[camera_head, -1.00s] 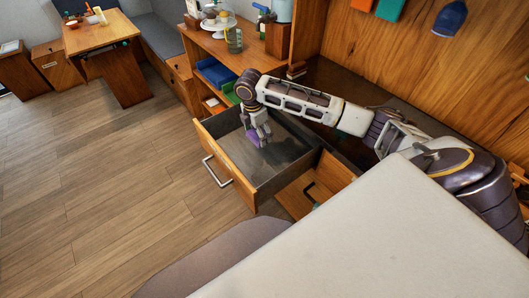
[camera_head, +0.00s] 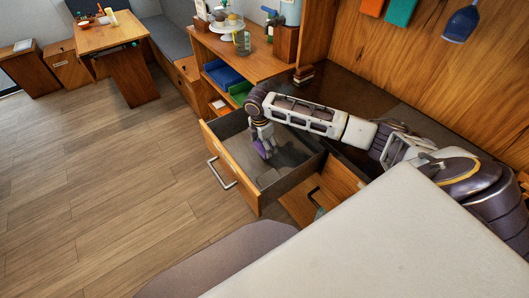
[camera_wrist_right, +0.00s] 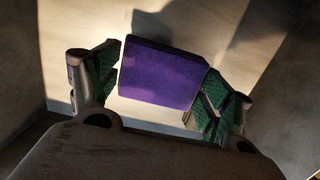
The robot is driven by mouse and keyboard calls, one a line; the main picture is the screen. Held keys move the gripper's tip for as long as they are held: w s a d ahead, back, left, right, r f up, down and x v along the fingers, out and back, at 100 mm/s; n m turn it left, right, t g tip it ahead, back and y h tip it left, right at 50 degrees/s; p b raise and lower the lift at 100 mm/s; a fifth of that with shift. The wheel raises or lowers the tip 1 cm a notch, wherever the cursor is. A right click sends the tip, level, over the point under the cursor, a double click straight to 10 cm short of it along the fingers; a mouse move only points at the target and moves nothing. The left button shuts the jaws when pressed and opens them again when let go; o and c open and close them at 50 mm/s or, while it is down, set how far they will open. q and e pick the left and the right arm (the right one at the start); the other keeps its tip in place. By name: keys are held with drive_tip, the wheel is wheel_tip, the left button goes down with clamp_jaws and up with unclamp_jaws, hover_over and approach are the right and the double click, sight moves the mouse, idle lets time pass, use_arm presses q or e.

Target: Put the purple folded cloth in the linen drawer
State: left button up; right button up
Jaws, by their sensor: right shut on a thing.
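The purple folded cloth (camera_wrist_right: 160,73) is between the green-padded fingers of my right gripper (camera_wrist_right: 157,92) in the right wrist view. In the head view the cloth (camera_head: 264,150) shows as a small purple patch below my right gripper (camera_head: 263,143). The gripper is shut on it, inside the open drawer (camera_head: 236,176). The drawer has a wooden front, grey inner walls and a metal handle. The drawer floor shows around the cloth; I cannot tell whether the cloth touches it. My left gripper is not in view.
A second open wooden compartment (camera_head: 312,200) lies beside the drawer on the right. The wooden floor (camera_head: 100,190) at left is clear.

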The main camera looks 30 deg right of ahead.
sight(264, 151)
drive_tip(key=shift+f, duration=0.5)
drive_tip(key=shift+f, duration=1.9)
drive_tip(key=o, duration=0.9)
drive_tip(key=shift+f, duration=0.1)
drive_tip(key=shift+a+r, duration=0.25)
drive_tip(key=shift+r, duration=1.8)
drive_tip(key=shift+a+r, duration=0.25)
drive_tip(key=shift+r, duration=1.75)
drive_tip(key=shift+a+r, duration=0.25)
drive_tip(key=shift+r, duration=1.8)
